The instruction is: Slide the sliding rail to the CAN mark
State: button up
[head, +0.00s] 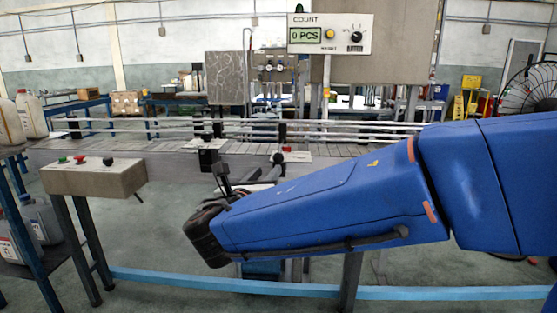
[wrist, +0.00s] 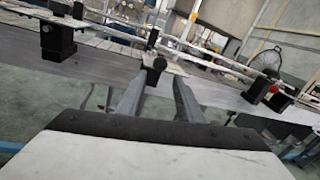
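The sliding rail runs along the conveyor's near side and shows as pale bars (wrist: 205,54) in the wrist view. A black knob on a dark block (wrist: 156,66) sits at the near edge, beside a small pale plate (wrist: 173,67). My gripper (wrist: 160,80) has its two grey fingers spread apart, with the knob between their tips in this view. I cannot tell whether they touch it. In the head view my gripper (head: 245,178) is in front of the conveyor, partly hidden by my blue arm. The CAN mark is not readable in either view.
A red knob (wrist: 273,89) stands farther right along the conveyor, and a black block (wrist: 58,40) at left. A control box (head: 95,178) on legs stands left of my arm. A counter panel (head: 330,34) reads 0 PCS. A blue bar (head: 200,284) crosses low in front.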

aim_at(277, 161)
jog(key=x, duration=1.1)
jog(key=shift+w+d, duration=0.2)
jog(key=shift+w, duration=0.2)
